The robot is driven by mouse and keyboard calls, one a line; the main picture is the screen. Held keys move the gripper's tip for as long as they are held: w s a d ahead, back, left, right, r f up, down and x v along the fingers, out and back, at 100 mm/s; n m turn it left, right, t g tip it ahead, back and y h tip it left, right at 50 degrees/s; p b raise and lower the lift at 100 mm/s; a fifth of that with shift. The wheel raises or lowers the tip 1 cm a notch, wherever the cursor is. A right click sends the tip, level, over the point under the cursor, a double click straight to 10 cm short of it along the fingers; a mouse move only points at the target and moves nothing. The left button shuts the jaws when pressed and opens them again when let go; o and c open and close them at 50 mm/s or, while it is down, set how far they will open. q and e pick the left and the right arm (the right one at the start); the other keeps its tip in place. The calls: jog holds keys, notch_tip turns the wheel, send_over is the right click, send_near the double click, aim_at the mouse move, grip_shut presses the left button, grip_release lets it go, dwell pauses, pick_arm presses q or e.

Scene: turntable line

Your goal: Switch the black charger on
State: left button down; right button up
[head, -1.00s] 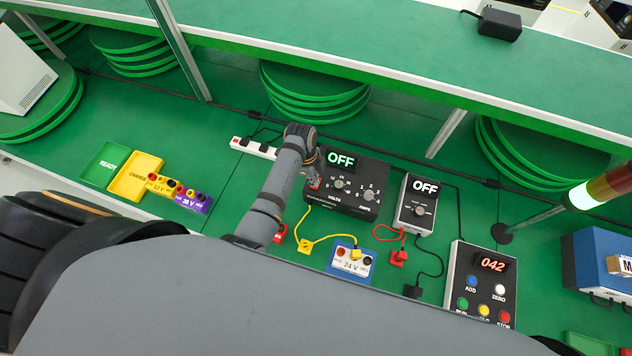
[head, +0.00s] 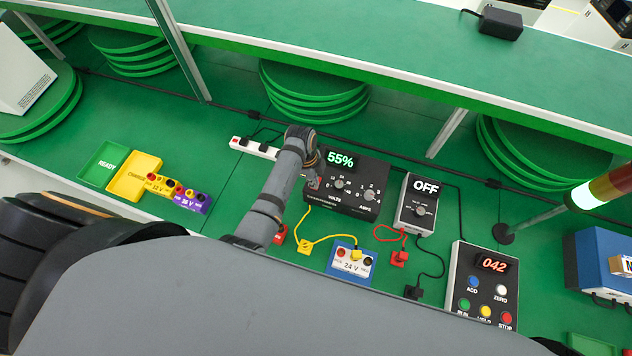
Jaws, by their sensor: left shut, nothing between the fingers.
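The black charger (head: 349,205) stands on the green bench with two dials, marked volts and amps. Its display (head: 341,160) glows green and reads 55%. My left gripper (head: 313,183) is shut and empty at the charger's left front edge, where the arm hides part of it. I cannot tell if the fingers touch it. A yellow lead with a yellow clip (head: 305,246) runs from the charger to the blue 24 V battery (head: 350,263). A red clip (head: 280,235) lies beside my arm. My right gripper is not in view.
A grey charger (head: 415,205) reading OFF stands to the right, with a red clip (head: 399,258) and a black clip (head: 413,292). A button box (head: 480,284) reads 042. Yellow (head: 131,179) and green trays and two batteries lie left. A shelf runs behind.

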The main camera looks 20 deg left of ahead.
pick_arm(q)
jog(key=shift+r+p, duration=1.45)
jog(key=shift+r, duration=0.1)
jog(key=shift+r+b, duration=0.1)
jog(key=shift+b, duration=0.25)
jog(key=shift+r, duration=1.9)
jog(key=shift+f, duration=0.1)
